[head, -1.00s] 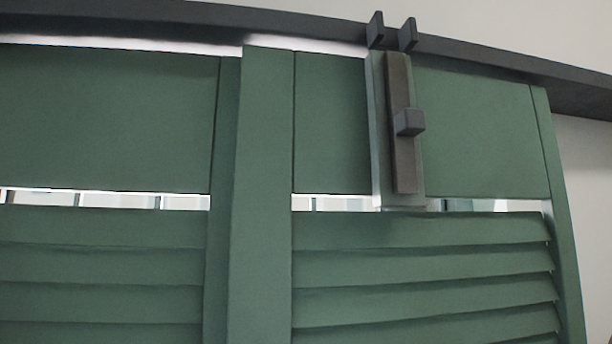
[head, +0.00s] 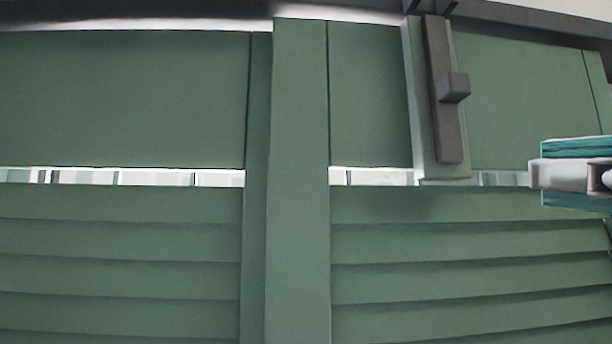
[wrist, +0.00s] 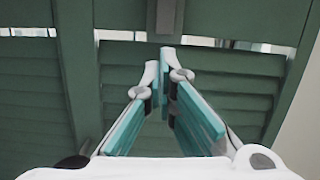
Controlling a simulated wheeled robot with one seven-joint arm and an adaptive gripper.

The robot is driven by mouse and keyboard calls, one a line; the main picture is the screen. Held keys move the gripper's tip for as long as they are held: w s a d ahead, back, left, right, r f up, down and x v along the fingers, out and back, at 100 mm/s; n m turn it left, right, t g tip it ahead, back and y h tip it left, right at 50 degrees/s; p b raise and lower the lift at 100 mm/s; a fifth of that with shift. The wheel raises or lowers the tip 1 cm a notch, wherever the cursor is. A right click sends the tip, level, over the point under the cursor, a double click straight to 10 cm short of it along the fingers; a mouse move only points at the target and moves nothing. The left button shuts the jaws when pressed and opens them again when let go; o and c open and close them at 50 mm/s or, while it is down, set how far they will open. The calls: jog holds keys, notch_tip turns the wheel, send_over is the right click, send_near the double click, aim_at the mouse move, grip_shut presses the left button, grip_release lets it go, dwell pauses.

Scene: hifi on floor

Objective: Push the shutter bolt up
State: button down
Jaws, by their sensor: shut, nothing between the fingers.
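The shutter bolt (head: 440,110) is a dark grey-brown upright bar with a square knob (head: 453,87) at about its mid-height. It sits on a green backing plate on the right shutter. Its top end is close below two dark prongs (head: 428,5) on the dark top rail. My gripper (head: 535,175) shows at the right edge of the head view, right of the bolt and near the height of its lower end. In the wrist view, my gripper (wrist: 158,72) has its teal and white fingers shut and empty. The bolt's lower end (wrist: 166,17) shows above the fingertips; its knob is out of that view.
Green louvred shutters (head: 450,240) fill most of the head view, with a thick upright post (head: 298,180) left of the bolt. A bright horizontal gap (head: 120,178) runs below the upper panels. A pale wall (wrist: 305,130) lies right of the shutter in the wrist view.

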jog(key=shift+s+r+m, duration=0.3)
jog(key=shift+r+m, duration=0.1)
jog(key=b, duration=0.2)
send_near(445, 121)
jog(key=w+f, duration=0.2)
jog(key=w, duration=0.1)
jog(key=w+f, duration=0.1)
jog(key=w, duration=0.1)
jog(key=shift+w+f, duration=0.25)
notch_tip(445, 121, up, 4)
jog(key=shift+f+p, duration=0.2)
jog(key=shift+p, duration=0.65)
jog(key=shift+w+a+r, duration=0.1)
jog(key=shift+r, duration=0.3)
jog(key=shift+r, duration=0.1)
